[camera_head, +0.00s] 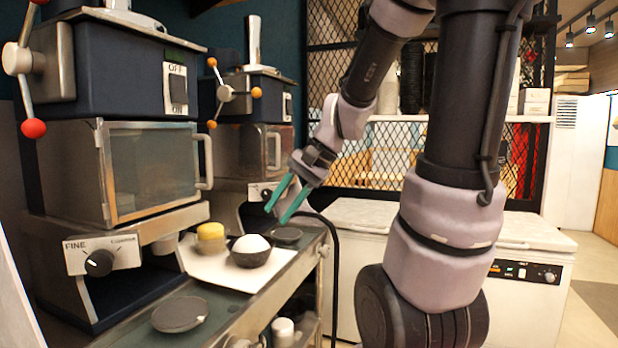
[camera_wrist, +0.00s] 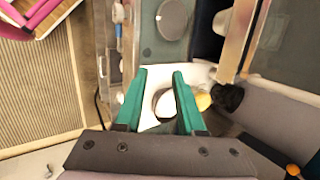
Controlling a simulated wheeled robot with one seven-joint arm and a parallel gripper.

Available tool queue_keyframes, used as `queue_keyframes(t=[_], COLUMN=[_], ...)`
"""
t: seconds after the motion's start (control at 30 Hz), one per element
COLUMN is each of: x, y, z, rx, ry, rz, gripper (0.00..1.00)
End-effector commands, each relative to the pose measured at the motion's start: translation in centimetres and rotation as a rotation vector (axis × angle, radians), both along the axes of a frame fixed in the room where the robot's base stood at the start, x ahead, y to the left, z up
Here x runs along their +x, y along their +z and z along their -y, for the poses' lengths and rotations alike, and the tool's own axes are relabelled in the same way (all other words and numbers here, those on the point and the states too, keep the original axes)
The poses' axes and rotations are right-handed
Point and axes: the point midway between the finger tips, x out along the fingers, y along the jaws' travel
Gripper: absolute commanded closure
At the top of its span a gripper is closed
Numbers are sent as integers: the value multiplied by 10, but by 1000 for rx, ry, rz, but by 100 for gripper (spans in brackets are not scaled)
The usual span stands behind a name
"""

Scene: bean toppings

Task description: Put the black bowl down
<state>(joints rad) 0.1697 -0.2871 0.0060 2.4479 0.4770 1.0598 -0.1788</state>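The black bowl (camera_head: 248,260) rests upright on a white board (camera_head: 215,272) on the counter in the head view. A rounded white item (camera_head: 251,243) fills it. In the wrist view the white item (camera_wrist: 165,103) shows between my fingers, and the bowl is mostly hidden by them and the gripper body. My gripper (camera_head: 278,213) has two teal fingers, spread apart and empty, above and to the right of the bowl. The fingers also show apart in the wrist view (camera_wrist: 159,73). I see no contact with the bowl.
A yellow item (camera_head: 211,236) sits just left of the bowl. Flat dark discs lie on the counter in front (camera_head: 180,314) and behind right (camera_head: 286,234). Machines (camera_head: 150,170) stand along the left. A white chest unit (camera_head: 365,240) is beyond the counter's right edge.

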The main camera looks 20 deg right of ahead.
Motion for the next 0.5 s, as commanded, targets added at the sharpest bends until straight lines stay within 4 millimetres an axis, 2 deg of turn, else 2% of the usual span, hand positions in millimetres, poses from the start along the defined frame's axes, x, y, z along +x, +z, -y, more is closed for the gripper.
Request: queue_keyframes(t=[0.03,0.2,0.33,0.5], x=[-13,-45,-60,-69], y=[13,43,61,73], z=[1,15,25,33], rx=[-71,-293,-413,-487], ry=[41,133,167,182], rz=[61,235,345,416], gripper=[62,62,62,62])
